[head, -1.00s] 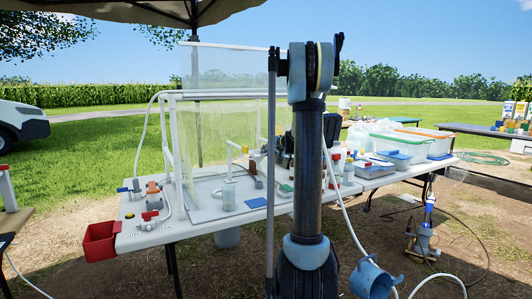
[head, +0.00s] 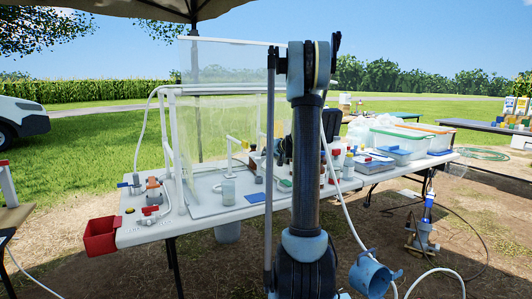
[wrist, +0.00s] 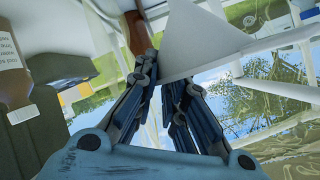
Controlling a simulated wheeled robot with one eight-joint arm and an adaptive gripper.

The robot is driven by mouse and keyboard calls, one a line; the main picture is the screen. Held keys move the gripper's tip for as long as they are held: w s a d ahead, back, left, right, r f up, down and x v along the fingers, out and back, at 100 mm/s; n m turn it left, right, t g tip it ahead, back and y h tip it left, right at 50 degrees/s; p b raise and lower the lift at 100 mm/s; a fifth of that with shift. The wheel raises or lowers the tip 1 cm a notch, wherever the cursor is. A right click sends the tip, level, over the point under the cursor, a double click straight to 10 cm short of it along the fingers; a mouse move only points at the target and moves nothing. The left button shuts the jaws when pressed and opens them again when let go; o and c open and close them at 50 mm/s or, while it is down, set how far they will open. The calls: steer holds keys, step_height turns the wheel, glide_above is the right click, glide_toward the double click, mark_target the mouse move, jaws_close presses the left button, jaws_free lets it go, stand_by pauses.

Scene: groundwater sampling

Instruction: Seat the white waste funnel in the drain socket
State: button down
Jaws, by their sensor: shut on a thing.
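The white funnel (wrist: 200,42) shows as a smooth pale cone at the top middle of the wrist view. My gripper (wrist: 165,85) is shut on it, with dark fingers below and beside the cone. The funnel's lower end is hidden or out of view. In the head view my arm's upright link covers the middle of the table, and I cannot make out the funnel there. I cannot pick out the drain socket in either view.
The white worktable (head: 150,233) carries a clear upright screen (head: 232,125), a beaker (head: 228,188) and several bottles. Clamps or valves (head: 153,190) sit at its left end beside a red bin (head: 101,237). A brown bottle (wrist: 14,70) shows left in the wrist view.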

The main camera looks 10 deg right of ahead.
steer(key=shift+f, duration=0.9)
stand_by(0.8)
steer(key=shift+f, duration=1.95)
stand_by(0.3)
steer(key=c, duration=1.6)
jaws_free()
steer(key=shift+s, duration=0.15)
steer(key=v, duration=1.1)
steer(key=shift+s+d+r, duration=0.1)
steer(key=shift+s+d, duration=0.05)
steer(key=shift+s, duration=0.15)
